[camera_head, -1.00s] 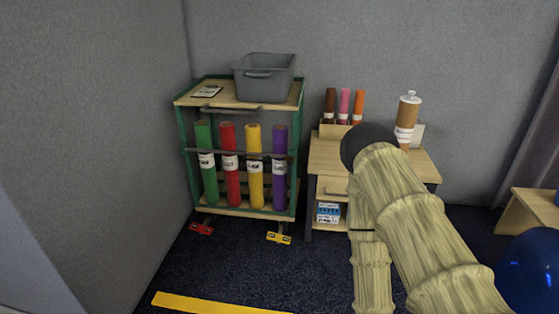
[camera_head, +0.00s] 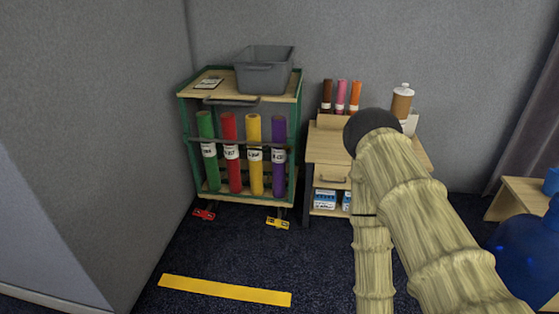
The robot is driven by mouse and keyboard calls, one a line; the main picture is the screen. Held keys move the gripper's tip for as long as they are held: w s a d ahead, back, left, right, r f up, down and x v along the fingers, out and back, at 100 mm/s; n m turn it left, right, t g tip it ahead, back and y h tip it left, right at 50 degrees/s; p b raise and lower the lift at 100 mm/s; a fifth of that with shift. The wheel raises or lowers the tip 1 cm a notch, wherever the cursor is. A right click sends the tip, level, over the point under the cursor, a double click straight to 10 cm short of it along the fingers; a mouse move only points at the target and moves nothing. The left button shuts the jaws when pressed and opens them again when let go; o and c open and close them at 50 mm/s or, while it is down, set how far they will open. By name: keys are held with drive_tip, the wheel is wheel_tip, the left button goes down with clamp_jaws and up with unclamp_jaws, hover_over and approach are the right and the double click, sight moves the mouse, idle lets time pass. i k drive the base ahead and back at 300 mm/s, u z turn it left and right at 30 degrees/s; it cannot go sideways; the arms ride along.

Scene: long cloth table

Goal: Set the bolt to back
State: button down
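Several upright cloth-like rolls stand in a row in a green-framed cart (camera_head: 188,150): a green roll (camera_head: 208,170), a red roll (camera_head: 230,175), a yellow roll (camera_head: 254,172) and a purple roll (camera_head: 279,165). Each has a white label too small to read. I cannot tell which of them, if any, is the bolt. My arm rises at the right with a dark round joint at its upper end. My gripper is not visible.
A grey bin (camera_head: 264,78) and a labelled card (camera_head: 208,83) sit on the cart top. A wooden drawer cabinet (camera_head: 328,150) with smaller rolls and a bottle (camera_head: 401,102) stands right of it. A yellow floor strip (camera_head: 224,291) lies in front. A blue jug (camera_head: 528,250) is at right.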

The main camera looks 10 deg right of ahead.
sight(289, 149)
drive_tip(key=k, duration=1.2)
drive_tip(key=u, duration=0.6)
drive_tip(key=i, duration=1.55)
drive_tip(key=z, duration=0.55)
